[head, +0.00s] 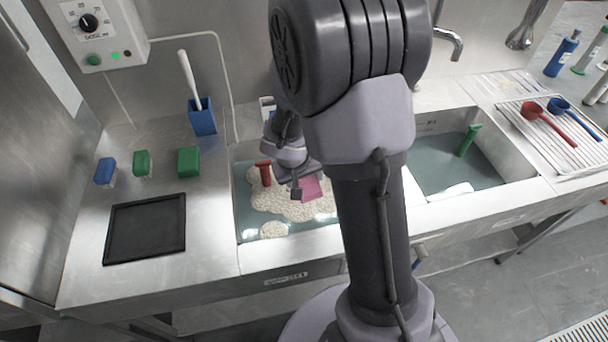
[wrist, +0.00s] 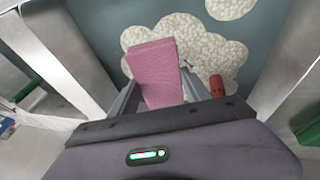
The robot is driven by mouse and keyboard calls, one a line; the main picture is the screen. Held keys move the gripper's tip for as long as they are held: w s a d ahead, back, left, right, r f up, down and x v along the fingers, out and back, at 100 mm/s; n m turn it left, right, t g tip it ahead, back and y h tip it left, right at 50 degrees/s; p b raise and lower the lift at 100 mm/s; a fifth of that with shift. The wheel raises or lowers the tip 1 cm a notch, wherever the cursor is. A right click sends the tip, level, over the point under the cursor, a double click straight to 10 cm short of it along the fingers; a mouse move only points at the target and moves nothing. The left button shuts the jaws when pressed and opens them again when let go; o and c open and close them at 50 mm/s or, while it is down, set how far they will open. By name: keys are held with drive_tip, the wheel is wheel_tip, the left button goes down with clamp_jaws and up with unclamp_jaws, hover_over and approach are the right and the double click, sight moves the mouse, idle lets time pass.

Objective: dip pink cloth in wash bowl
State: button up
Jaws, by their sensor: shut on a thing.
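The pink cloth (head: 313,188) is a flat folded pad held in my gripper (head: 297,190), over the left sink bowl. In the wrist view the cloth (wrist: 153,68) stands between the two fingers, and my gripper (wrist: 158,92) is shut on it. The wash bowl (head: 246,217) holds blue-grey water with patches of white foam and a red standpipe (head: 264,172). The cloth's far end shows against the foam. I cannot tell whether it touches the water. My arm hides the bowl's right part.
The right bowl (head: 440,172) holds water and a green standpipe (head: 467,141). A black mat (head: 145,228), blue and green brushes and a blue holder (head: 202,117) sit on the left counter. A tap (head: 449,42) stands behind. A rack (head: 548,135) with ladles is at right.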

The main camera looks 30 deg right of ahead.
wheel_tip(320, 180, down, 11)
drive_tip(key=b, duration=0.7)
drive_tip(key=shift+r, duration=0.15)
wheel_tip(320, 180, up, 17)
drive_tip(key=p, duration=1.3)
hover_over(305, 181)
drive_tip(key=shift+w, duration=0.1)
